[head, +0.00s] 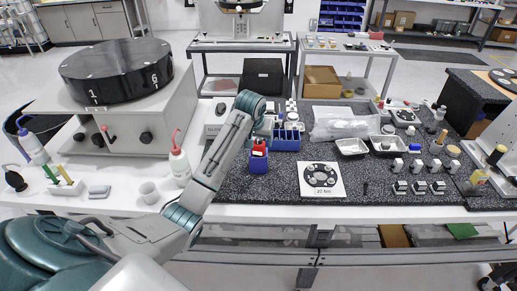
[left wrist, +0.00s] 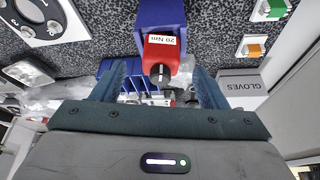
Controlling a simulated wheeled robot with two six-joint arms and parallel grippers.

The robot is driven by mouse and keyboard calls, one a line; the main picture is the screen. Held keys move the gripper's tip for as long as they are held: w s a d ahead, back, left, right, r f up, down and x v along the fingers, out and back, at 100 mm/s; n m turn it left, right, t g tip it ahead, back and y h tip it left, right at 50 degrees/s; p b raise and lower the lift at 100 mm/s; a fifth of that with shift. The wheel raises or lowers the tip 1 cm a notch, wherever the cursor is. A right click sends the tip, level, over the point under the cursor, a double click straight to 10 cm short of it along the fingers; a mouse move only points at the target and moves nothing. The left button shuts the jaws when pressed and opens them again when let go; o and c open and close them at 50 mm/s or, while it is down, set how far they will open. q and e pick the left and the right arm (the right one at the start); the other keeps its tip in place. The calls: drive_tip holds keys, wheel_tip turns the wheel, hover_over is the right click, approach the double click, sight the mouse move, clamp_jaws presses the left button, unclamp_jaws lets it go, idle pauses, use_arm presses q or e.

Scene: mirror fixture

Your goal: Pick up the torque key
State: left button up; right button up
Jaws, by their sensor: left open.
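The torque key (left wrist: 160,52) is red with a white "20 Nm" label and a dark metal tip. It sits in a blue holder (left wrist: 158,14), and in the head view the red key (head: 259,146) shows above the blue holder (head: 258,163) on the black speckled mat. My left gripper (left wrist: 159,70) is open, with one blue-grey finger on each side of the key in the left wrist view. Gaps show between the fingers and the key. In the head view the left gripper (head: 263,126) is just above the key, its fingers hard to make out. My right gripper is not in view.
A blue rack (head: 287,140) stands close right of the key's holder. A white plate with a black disc (head: 321,180) lies right of it. A gloves box (left wrist: 240,82) is near.

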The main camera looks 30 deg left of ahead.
sight(258, 141)
use_arm(q)
drive_tip(key=p+x, duration=0.2)
drive_tip(key=x, duration=0.2)
drive_tip(key=shift+a+p, duration=0.1)
drive_tip(key=shift+p, duration=0.2)
drive_tip(key=shift+w+f, duration=0.15)
drive_tip(key=shift+f, duration=0.15)
drive_tip(key=shift+c, duration=0.5)
drive_tip(key=c, duration=1.1)
drive_tip(key=shift+c, duration=0.2)
drive_tip(key=shift+r, duration=0.1)
